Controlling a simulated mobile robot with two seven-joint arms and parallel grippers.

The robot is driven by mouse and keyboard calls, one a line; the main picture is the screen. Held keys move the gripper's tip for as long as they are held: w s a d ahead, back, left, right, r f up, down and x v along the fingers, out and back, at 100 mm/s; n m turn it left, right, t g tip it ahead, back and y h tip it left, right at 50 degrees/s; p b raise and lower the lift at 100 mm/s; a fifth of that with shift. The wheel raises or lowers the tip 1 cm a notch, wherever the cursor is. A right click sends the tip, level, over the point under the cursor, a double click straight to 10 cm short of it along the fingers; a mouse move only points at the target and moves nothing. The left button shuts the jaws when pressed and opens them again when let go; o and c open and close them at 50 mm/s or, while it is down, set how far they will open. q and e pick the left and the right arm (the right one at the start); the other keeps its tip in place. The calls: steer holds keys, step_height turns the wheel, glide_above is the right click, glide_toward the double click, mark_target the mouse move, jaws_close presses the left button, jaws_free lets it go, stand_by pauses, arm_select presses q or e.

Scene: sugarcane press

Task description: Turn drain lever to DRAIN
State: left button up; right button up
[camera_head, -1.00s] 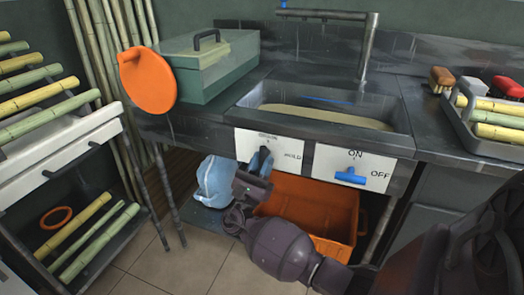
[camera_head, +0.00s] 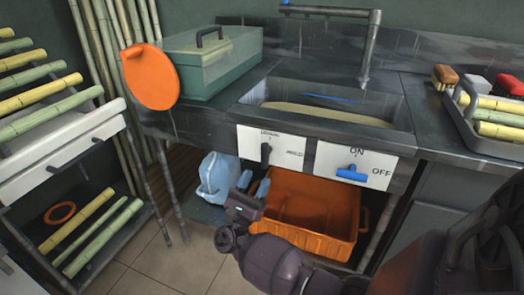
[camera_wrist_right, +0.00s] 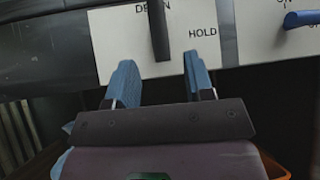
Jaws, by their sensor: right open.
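The drain lever (camera_head: 265,154) is a short black handle on the left white panel (camera_head: 287,153) at the sink front. It stands nearly upright, in line with the DRAIN label above; HOLD is printed to its right. In the right wrist view, the lever (camera_wrist_right: 159,32) covers part of the DRAIN lettering. Its pivot end cannot be told. My right gripper (camera_head: 254,184) is open and empty, below and apart from the lever. In the right wrist view, the blue fingers (camera_wrist_right: 161,76) stand either side of the lever's line, with its lower end above the gap. My left gripper is not in view.
A blue lever (camera_head: 351,174) sits on the ON/OFF panel to the right. An orange crate (camera_head: 318,243) stands under the sink (camera_head: 325,101), with a pale blue jug (camera_head: 216,178) left of it. A metal table leg (camera_head: 172,205) is further left.

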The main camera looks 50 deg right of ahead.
steer(key=v, duration=0.4)
steer(key=shift+a+f, duration=0.15)
stand_by(0.4)
